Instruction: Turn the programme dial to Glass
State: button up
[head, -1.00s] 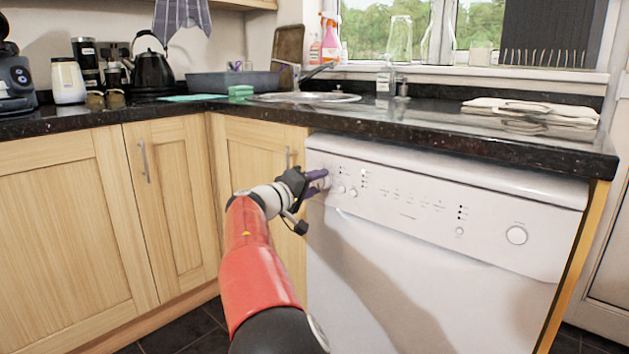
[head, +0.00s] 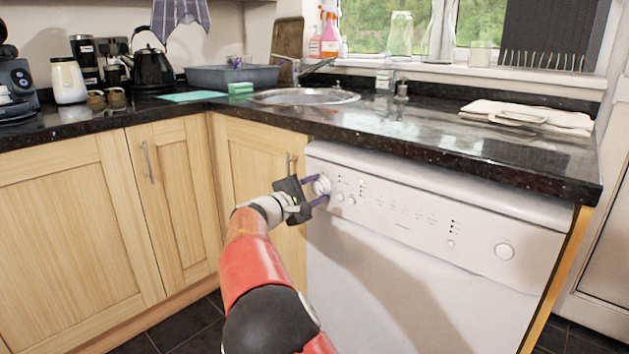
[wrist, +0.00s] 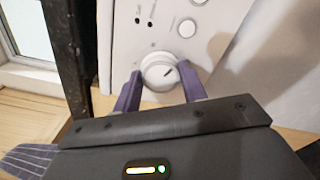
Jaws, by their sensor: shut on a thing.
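The programme dial (head: 321,186) is a round white knob at the left end of the white dishwasher's control panel (head: 400,205). The two fingers also show in the wrist view (wrist: 160,88). The printing around the dial is too small to read, so I cannot tell which programme it points to.
The black granite worktop (head: 400,135) overhangs the panel. A wooden cupboard door (head: 258,170) with a handle stands close on the left.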

jog(key=n+p, duration=0.2)
jog(key=n, duration=0.1)
jog(key=shift+a+r+p, duration=0.1)
jog(key=shift+r+p, duration=0.2)
jog(key=shift+p, duration=0.05)
jog(key=n+p, duration=0.1)
jog(key=n, duration=0.1)
jog(key=shift+f+n+p, duration=0.15)
jog(key=shift+n+p, duration=0.15)
jog(key=shift+p, duration=0.05)
jog(key=n, duration=0.5)
jog(key=shift+w+a+f+n, duration=0.1)
jog(key=shift+f+n, duration=0.05)
jog(key=shift+n, duration=0.15)
jog(key=o, duration=1)
jog(key=v, duration=0.7)
jog(key=shift+s+a, duration=0.25)
jog(key=shift+s, duration=0.1)
